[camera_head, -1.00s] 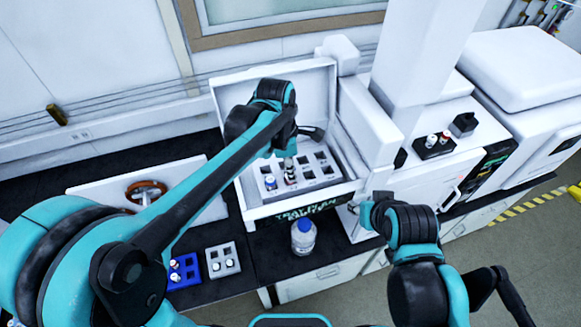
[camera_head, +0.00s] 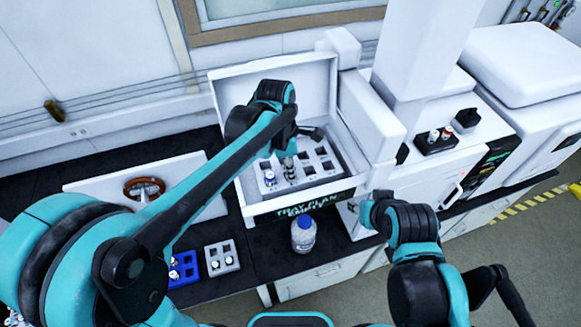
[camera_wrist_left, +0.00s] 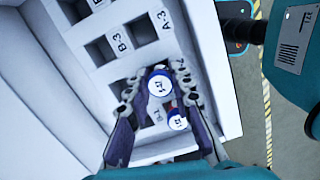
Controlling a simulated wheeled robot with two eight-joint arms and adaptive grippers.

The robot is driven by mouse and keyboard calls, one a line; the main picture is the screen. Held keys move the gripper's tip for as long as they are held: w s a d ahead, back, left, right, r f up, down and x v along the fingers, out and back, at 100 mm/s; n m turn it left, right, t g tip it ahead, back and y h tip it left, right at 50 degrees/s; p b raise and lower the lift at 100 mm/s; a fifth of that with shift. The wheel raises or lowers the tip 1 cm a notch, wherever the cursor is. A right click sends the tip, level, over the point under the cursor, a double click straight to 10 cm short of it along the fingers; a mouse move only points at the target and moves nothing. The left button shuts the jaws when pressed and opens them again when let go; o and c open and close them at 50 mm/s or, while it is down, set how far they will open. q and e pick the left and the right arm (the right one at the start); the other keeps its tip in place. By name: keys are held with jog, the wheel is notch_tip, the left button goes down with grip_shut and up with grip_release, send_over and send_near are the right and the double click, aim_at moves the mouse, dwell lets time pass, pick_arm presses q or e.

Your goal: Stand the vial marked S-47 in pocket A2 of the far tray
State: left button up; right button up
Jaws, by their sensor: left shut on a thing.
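My left gripper (camera_head: 289,168) is shut on a white-labelled, blue-capped vial (camera_wrist_left: 159,84); the cap mark seems to end in 47 but is not fully readable. In the head view the vial is mostly hidden by the gripper. It is upright over or in a pocket of the white tray (camera_head: 321,180), in the row next to A-3 and B-3; I cannot tell how deep it sits. Another vial (camera_wrist_left: 178,121) stands in the adjoining row and shows in the head view (camera_head: 269,177). My right gripper (camera_head: 372,212) is off to the right; its fingers are unclear.
The tray is inside an open white box (camera_head: 262,90) with raised walls. A bottle (camera_head: 303,236) stands in front. A blue rack (camera_head: 190,262) and a grey rack (camera_head: 232,247) with vials stand at the left front. A black rack (camera_head: 432,146) with vials sits right.

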pick_arm(q)
jog(key=o, duration=1.4)
jog(key=shift+r+p, duration=2.5)
jog(key=shift+r, duration=1.05)
jog(key=shift+s+f, duration=0.1)
